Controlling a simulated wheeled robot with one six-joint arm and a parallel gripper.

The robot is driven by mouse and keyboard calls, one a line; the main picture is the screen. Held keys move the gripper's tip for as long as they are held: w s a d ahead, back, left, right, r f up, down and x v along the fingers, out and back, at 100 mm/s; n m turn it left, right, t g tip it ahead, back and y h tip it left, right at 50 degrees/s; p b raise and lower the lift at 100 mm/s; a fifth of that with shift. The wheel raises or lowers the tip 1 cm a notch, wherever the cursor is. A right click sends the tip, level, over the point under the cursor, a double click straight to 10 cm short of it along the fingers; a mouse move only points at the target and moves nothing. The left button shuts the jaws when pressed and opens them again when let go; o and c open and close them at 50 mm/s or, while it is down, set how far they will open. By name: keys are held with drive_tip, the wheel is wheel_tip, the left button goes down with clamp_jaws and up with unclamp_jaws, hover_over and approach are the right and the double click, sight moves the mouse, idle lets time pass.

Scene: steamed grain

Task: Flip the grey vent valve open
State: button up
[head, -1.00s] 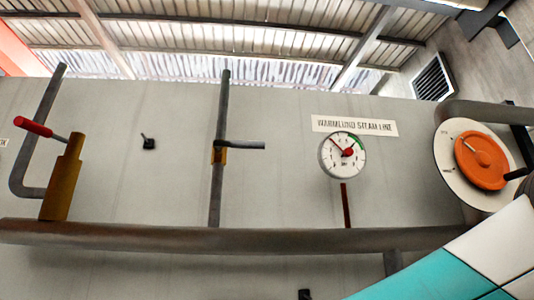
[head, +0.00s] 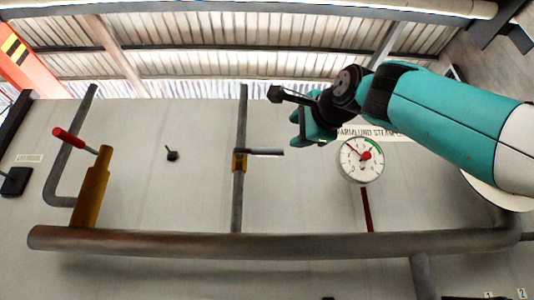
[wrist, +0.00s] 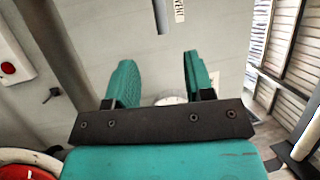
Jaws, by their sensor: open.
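The grey vent valve lever (head: 266,152) sticks out horizontally to the right from a brass valve body (head: 239,162) on the vertical grey pipe (head: 241,115), in the head view. My gripper (head: 299,131) is open and empty, just up and right of the lever's free end in the picture. I see no contact, and the depth gap is unclear. In the wrist view my gripper's teal fingers (wrist: 158,68) are spread apart with nothing between them. A grey bar (wrist: 160,16) shows beyond them at the top; I cannot tell if it is the lever.
A round gauge (head: 361,160) sits right of the lever, under a label partly covered by my arm. A red-handled valve (head: 70,139) on a brass body stands left. A thick horizontal pipe (head: 260,245) runs below.

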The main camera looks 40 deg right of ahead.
sight(268, 151)
drive_tip(key=p+x, duration=1)
drive_tip(key=x, duration=0.6)
drive_tip(key=shift+w+p, duration=0.4)
drive_tip(key=shift+w, duration=0.05)
clamp_jaws()
